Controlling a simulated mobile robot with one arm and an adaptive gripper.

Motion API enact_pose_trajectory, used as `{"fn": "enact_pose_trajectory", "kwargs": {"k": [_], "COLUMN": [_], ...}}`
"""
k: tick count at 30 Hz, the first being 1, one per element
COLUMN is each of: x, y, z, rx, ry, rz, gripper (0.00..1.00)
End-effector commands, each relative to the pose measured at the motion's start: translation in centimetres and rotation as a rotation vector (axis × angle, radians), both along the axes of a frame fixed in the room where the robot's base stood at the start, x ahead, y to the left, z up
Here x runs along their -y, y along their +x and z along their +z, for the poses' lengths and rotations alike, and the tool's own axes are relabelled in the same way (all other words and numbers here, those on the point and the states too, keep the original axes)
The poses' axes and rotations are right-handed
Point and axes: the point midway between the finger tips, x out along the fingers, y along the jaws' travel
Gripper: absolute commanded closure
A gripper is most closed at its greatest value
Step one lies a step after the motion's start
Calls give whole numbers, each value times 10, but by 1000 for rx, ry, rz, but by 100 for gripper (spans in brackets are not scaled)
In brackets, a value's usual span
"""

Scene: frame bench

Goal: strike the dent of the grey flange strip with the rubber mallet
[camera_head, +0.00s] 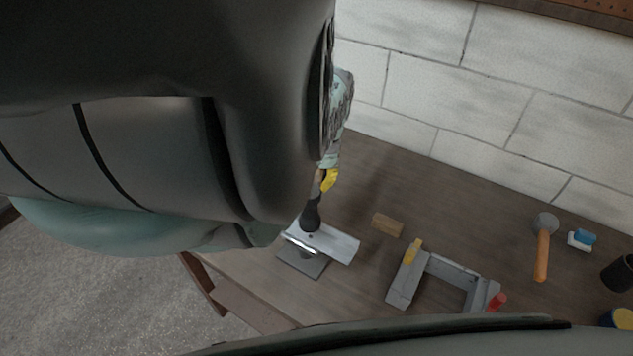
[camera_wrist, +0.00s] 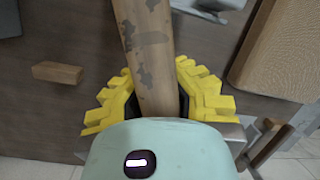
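My gripper (camera_head: 328,181), with yellow fingers, is shut on the wooden handle of the rubber mallet. The worn handle (camera_wrist: 148,60) runs between the fingers in the wrist view. In the head view, the dark mallet head (camera_head: 312,214) is below the gripper, over the light grey flange strip (camera_head: 341,244). I cannot tell whether the head touches the strip. The strip lies on a darker grey plate (camera_head: 308,266) near the bench's front edge. A small dark spot shows on the strip beside the head; I cannot tell whether it is the dent.
A wooden block (camera_head: 387,224) lies right of the strip; the wrist view shows it too (camera_wrist: 58,72). Further right are a grey frame (camera_head: 405,283) with yellow and red handles, an orange-handled hammer (camera_head: 542,250) and a blue-and-white item (camera_head: 582,239). A brick wall (camera_head: 450,95) stands behind the bench.

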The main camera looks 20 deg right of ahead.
Motion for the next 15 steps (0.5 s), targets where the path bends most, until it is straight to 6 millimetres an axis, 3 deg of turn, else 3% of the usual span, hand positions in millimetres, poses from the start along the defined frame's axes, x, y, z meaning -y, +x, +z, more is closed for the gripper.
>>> {"fn": "enact_pose_trajectory", "kwargs": {"k": [11,15], "x": [0,0], "y": [0,0], "z": [0,-13], "rx": [-1,-1], "ry": [0,0], "rz": [0,-1], "gripper": [100,100]}}
